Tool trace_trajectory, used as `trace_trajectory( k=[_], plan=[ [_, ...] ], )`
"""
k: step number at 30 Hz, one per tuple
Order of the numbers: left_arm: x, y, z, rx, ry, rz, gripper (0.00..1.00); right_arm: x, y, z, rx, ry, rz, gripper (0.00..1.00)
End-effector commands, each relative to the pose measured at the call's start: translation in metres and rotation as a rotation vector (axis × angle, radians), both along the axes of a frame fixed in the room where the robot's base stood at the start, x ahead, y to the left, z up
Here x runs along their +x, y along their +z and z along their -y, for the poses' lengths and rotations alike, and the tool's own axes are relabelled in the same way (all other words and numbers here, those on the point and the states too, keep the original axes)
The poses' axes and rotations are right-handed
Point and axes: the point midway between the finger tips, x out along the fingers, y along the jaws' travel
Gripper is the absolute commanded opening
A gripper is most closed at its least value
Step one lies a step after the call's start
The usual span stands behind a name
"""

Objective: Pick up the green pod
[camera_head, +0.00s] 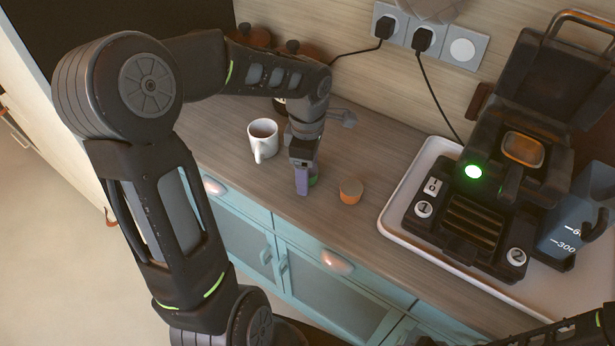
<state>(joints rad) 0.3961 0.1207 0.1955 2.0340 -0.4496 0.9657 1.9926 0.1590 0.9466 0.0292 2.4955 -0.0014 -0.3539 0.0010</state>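The green pod (314,179) stands on the wooden counter, mostly hidden behind my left gripper; only a small green strip shows at its right side. My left gripper (304,182) points down at the pod, with its purple finger in front of it and its tip close to the counter. The near finger covers the gap, so I cannot tell if the fingers touch the pod. My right gripper is not in view; only a dark part of my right arm shows at the lower right corner.
An orange pod (350,190) stands just right of the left gripper. A white mug (263,139) is to its left. A black coffee machine (475,205) and a blue water tank (577,225) stand on a white tray (398,212) at right. Counter between orange pod and tray is clear.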

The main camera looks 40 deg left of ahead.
Motion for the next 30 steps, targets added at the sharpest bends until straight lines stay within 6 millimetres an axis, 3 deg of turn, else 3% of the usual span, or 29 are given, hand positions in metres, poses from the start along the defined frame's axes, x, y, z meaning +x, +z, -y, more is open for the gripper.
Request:
trace_trajectory(
  k=[16,30],
  plan=[
    [0.0002,0.0014,-0.0002,0.000,0.000,0.001,0.70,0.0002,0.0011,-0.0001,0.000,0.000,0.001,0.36],
    [0.0002,0.0014,-0.0002,0.000,0.000,0.001,0.31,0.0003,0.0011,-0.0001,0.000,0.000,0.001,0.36]
  ],
)
